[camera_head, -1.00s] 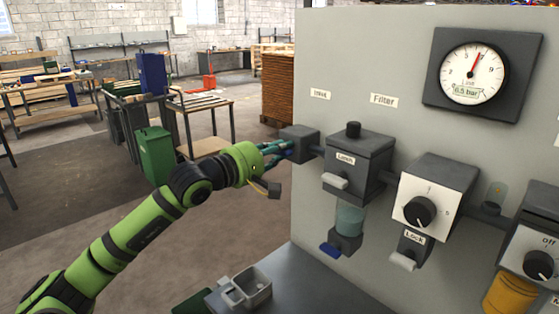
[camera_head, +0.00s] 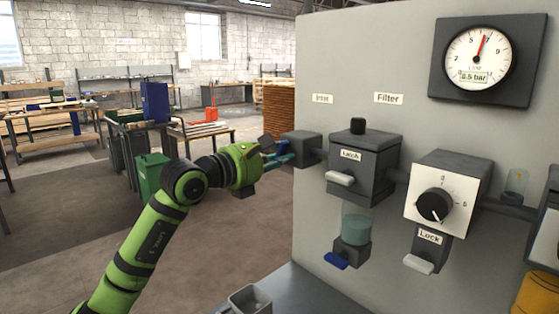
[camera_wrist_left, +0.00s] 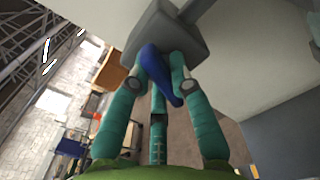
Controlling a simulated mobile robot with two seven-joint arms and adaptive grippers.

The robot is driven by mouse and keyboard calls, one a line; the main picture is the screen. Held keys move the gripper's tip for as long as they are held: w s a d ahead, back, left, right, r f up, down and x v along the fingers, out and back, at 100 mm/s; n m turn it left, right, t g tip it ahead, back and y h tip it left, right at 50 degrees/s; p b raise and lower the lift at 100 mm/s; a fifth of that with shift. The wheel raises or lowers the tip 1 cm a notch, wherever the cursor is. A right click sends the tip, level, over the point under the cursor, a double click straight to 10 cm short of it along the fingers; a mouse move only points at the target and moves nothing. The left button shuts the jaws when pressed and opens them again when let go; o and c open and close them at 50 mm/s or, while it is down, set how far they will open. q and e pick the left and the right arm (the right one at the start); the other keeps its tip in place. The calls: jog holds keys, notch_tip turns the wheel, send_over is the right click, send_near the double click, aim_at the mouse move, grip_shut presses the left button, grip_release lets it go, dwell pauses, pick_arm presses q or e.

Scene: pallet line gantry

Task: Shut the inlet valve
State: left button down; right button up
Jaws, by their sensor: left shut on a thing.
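The inlet valve's grey block (camera_head: 302,147) sits at the panel's left edge, below the "Inlet" label (camera_head: 322,99). In the left wrist view its grey body (camera_wrist_left: 165,32) is at the top. Its blue lever (camera_wrist_left: 158,72) sticks out from the body toward the camera. My left gripper (camera_head: 283,158) is at the valve, its teal fingers around the lever; in the left wrist view the gripper (camera_wrist_left: 155,68) is shut on it. In the head view the lever is mostly hidden by the fingers. My right gripper is not in view.
Right of the valve, the filter block (camera_head: 363,165) carries a latch and a bowl with a blue tab (camera_head: 336,260). A regulator with a black knob (camera_head: 434,205) and a gauge (camera_head: 480,57) follow. A grey holder (camera_head: 248,300) stands low in front. Floor left is open.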

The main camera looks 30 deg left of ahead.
pick_arm(q)
jog(key=n, duration=0.2)
jog(key=n+b, duration=0.1)
jog(key=n, duration=0.1)
jog(key=shift+f+n, duration=0.2)
jog(key=shift+n, duration=0.1)
dwell(0.5)
jog(key=c, duration=1.1)
grip_release()
jog(key=shift+s, duration=0.1)
jog(key=v, duration=1.2)
